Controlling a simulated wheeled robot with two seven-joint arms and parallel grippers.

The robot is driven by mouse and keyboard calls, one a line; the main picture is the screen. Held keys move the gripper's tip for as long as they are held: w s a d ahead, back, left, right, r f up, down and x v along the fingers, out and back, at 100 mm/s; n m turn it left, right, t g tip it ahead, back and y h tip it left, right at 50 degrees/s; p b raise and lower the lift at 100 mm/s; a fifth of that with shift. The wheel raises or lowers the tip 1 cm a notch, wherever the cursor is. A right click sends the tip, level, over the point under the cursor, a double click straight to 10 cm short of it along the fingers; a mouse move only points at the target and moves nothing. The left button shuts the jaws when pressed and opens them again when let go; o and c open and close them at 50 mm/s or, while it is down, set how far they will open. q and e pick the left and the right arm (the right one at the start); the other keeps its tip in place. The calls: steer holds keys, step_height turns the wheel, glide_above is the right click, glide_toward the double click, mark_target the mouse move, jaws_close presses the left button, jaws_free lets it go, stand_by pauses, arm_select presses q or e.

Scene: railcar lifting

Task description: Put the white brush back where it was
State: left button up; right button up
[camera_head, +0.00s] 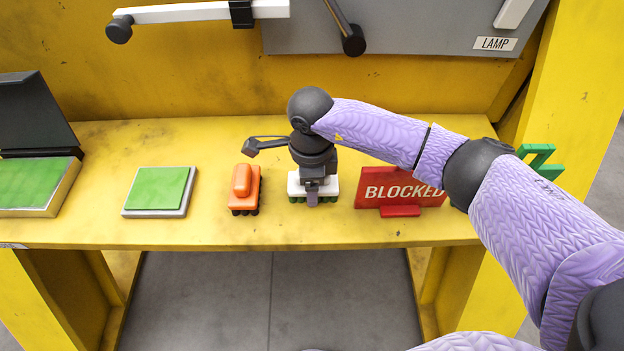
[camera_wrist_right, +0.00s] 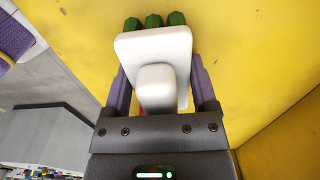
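The white brush (camera_head: 298,185), with green bristles underneath, is on the yellow shelf (camera_head: 335,230) between an orange brush and a red sign. My right gripper (camera_head: 312,195) points down over it and hides much of it. In the right wrist view the brush's white handle (camera_wrist_right: 157,88) is between my two purple fingers (camera_wrist_right: 160,88). The fingers look spread, with a gap beside the handle, so the gripper appears open around it. My left gripper is out of view.
The orange brush (camera_head: 242,190) stands close on the left. Farther left are a green pad (camera_head: 158,190) and an open box with a green pad (camera_head: 40,186). The red BLOCKED sign (camera_head: 390,193) stands close on the right. A LAMP panel (camera_head: 420,28) is above.

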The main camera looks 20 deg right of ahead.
steer(key=shift+o, duration=1.4)
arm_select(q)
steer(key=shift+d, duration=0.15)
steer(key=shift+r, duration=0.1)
arm_select(e)
steer(key=shift+r, duration=0.15)
step_height(320, 180, up, 11)
steer(key=p, duration=0.3)
steer(key=shift+r, duration=0.55)
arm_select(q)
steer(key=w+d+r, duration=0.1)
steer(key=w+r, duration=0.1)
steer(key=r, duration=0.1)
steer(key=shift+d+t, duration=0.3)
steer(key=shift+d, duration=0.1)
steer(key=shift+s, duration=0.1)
